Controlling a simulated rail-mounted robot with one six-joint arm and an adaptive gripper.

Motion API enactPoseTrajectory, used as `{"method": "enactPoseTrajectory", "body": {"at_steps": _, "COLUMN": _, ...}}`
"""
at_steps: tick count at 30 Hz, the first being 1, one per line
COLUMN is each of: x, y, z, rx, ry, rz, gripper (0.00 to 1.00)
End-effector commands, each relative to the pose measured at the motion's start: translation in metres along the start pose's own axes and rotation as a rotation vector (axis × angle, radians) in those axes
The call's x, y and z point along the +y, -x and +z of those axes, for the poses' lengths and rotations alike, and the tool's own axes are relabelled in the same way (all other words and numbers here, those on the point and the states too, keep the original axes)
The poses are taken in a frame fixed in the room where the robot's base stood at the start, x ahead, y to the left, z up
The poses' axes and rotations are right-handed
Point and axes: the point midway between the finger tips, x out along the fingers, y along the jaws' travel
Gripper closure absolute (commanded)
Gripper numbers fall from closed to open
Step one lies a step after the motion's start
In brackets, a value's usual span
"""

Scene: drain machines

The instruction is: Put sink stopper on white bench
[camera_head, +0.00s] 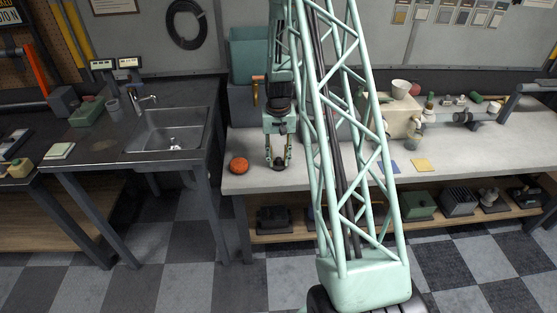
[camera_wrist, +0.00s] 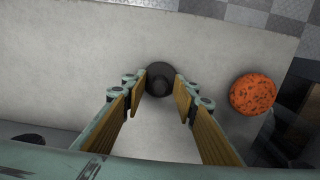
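The sink stopper (camera_wrist: 161,79) is a dark round piece with a raised centre, seen from above in the wrist view. It is between the fingertips of my gripper (camera_wrist: 160,88), and the pads meet its left and right edges. In the head view my gripper (camera_head: 279,163) points down at the front left of the white bench (camera_head: 240,183), with the dark stopper (camera_head: 279,168) low between its tips. The stopper is at or just above the bench top; I cannot tell if it touches.
An orange-red round object (camera_head: 238,165) lies on the bench left of my gripper. A sink (camera_head: 175,135) is in the dark counter at left. A teal bin (camera_head: 249,55) stands behind.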

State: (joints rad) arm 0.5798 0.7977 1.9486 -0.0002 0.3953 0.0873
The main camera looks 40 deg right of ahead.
Motion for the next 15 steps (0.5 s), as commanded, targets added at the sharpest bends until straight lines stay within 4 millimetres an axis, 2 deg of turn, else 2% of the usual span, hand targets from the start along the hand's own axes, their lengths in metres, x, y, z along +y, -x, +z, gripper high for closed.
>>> {"method": "enactPoseTrajectory", "body": {"at_steps": 8, "x": 0.000, "y": 0.015, "z": -0.001, "rx": 0.001, "ry": 0.000, "rz": 0.000, "gripper": 0.73}}
{"method": "enactPoseTrajectory", "body": {"at_steps": 15, "x": 0.000, "y": 0.044, "z": -0.001, "rx": 0.002, "ry": 0.000, "rz": 0.000, "gripper": 0.73}}
